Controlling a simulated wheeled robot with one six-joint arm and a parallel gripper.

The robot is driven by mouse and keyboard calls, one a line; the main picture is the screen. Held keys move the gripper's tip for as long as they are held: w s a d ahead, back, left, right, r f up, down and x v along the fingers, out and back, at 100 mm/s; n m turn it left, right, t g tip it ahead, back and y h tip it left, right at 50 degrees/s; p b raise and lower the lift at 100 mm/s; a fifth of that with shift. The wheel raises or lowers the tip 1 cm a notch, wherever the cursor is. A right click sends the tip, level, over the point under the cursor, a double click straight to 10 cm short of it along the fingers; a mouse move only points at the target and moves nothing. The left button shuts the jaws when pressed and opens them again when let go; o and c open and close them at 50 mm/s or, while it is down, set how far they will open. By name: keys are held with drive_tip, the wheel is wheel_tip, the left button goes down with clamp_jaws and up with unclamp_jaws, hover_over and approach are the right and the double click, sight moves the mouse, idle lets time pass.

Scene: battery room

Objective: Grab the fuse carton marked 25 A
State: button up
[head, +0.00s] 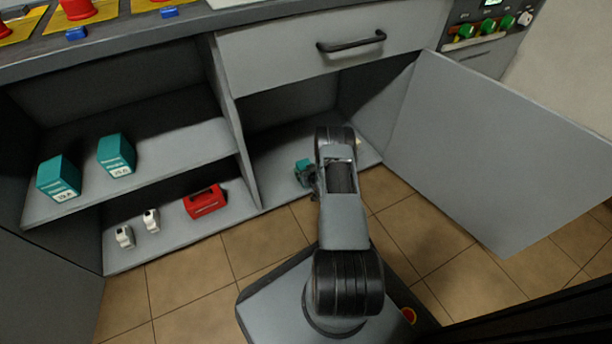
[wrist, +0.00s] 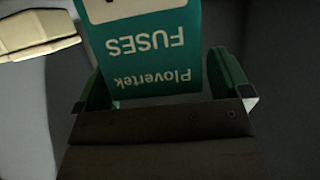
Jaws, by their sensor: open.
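A teal fuse carton (wrist: 150,45) marked "Plovertek FUSES", upside down in the wrist view, stands between the fingers of my gripper (wrist: 163,88). The fingers are open on either side of it; I cannot tell whether either touches it. Its white rating label is cut off at the top, so its rating is unreadable. In the head view this carton (head: 303,170) shows beside my arm, in the right cabinet bay, and my arm hides most of my gripper. Two more teal cartons stand on the left bay's shelf, one at left (head: 58,180) and one further right (head: 117,156); their labels are too small to read surely.
A cream object (wrist: 35,35) lies left of the carton in the wrist view. Below the left shelf are a red case (head: 205,202) and two small white items (head: 151,220). The open cabinet door (head: 490,150) stands at right; a divider (head: 235,125) separates the bays.

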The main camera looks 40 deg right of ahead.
drive_tip(key=c, duration=1.2)
drive_tip(key=shift+c, duration=0.6)
drive_tip(key=shift+r, duration=0.15)
